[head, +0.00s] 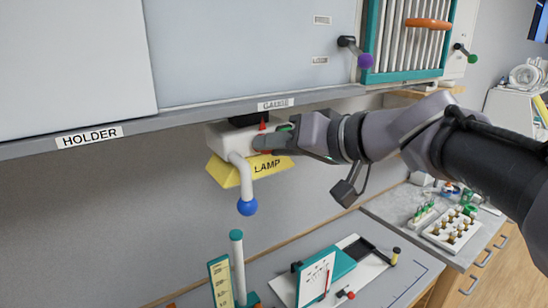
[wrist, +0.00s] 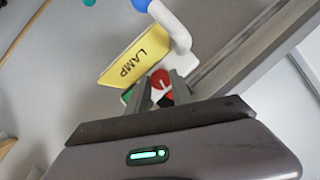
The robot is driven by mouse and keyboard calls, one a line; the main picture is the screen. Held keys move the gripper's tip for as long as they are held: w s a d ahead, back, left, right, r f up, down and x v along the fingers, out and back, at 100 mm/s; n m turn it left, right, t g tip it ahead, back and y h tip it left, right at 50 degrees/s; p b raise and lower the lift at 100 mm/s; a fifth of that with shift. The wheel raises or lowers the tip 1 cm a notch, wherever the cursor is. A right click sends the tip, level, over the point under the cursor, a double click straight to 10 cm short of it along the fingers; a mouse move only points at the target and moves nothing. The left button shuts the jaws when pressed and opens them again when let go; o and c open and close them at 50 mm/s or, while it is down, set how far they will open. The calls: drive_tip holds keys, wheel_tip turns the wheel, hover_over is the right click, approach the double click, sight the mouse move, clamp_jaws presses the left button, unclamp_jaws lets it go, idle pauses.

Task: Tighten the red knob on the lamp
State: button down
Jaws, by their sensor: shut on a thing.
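The lamp (head: 231,137) is a white housing with a yellow plate marked LAMP (head: 250,172), hung under the cabinet edge. A bent white arm with a blue ball (head: 247,207) hangs from it. In the wrist view the yellow plate (wrist: 134,54) shows with the round red knob (wrist: 161,77) just below it. My gripper (head: 272,141) reaches in from the right at the lamp's side. In the wrist view its two fingers (wrist: 160,90) are closed around the red knob, one on each side. In the head view the fingers mostly hide the knob.
The cabinet's lower edge (head: 190,118) runs close above my gripper, with HOLDER and CAUSE-like labels. Below stand a post with a green top (head: 237,262) and a framed board (head: 316,281). Space below the lamp is open.

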drive_tip(key=shift+w+f+m+t+y+b, duration=0.2)
drive_tip(key=shift+m+y+b, duration=0.75)
drive_tip(key=shift+m+b, duration=1.3)
drive_tip(key=shift+s+f+m+t+y+b, duration=0.2)
drive_tip(key=shift+m+y+b, duration=0.8)
drive_tip(key=shift+m+b, duration=1.3)
drive_tip(key=shift+w+f+m+t+y+b, duration=0.1)
drive_tip(key=shift+m+t+y+b, duration=0.2)
drive_tip(key=shift+m+y+b, duration=1.3)
drive_tip(key=shift+r+m+h+b, duration=0.2)
drive_tip(key=shift+m+h+b, duration=0.35)
drive_tip(key=shift+b, duration=0.5)
drive_tip(key=c, duration=1.4)
unclamp_jaws()
drive_tip(key=shift+w+f, duration=0.1)
drive_tip(key=shift+f, duration=0.05)
drive_tip(key=b+v, duration=0.1)
drive_tip(key=v, duration=1.6)
drive_tip(key=shift+s, duration=0.25)
